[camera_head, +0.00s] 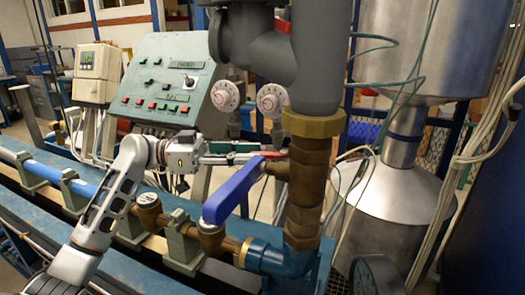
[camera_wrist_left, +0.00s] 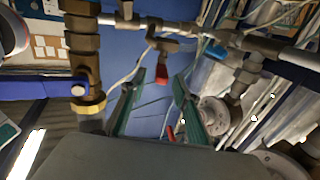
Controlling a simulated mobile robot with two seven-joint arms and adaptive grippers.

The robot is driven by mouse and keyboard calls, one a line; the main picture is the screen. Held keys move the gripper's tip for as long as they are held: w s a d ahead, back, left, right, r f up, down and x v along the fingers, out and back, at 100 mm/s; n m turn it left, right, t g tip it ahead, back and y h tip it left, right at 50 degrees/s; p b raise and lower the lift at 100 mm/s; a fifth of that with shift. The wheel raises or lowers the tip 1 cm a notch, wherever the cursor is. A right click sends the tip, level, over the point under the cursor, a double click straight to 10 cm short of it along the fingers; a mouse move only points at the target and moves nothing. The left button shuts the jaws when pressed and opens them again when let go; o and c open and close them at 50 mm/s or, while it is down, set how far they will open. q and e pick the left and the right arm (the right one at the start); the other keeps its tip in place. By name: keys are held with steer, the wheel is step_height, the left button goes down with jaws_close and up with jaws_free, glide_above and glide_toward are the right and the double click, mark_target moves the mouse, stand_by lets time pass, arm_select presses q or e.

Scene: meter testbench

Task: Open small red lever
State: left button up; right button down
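A small red lever (camera_wrist_left: 162,73) shows in the left wrist view, on a brass valve (camera_wrist_left: 163,46) fitted to a thin pipe. My left gripper (camera_wrist_left: 154,84) is open, with its two green fingers apart and the red lever seen between and just beyond their tips. I cannot tell whether a finger touches it. My right gripper is in neither view.
The thick brass column (camera_head: 305,185) stands just right of my gripper. A green control panel (camera_head: 172,80) stands behind. A steel tank (camera_head: 386,215) and loose cables are on the right.

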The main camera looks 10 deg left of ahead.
mark_target(262, 153)
arm_select(q)
steer(key=shift+w+d, duration=0.2)
steer(key=shift+d, duration=0.6)
steer(key=shift+w+d, duration=0.15)
steer(key=shift+d, duration=0.6)
jaws_close()
steer(key=shift+d, duration=0.1)
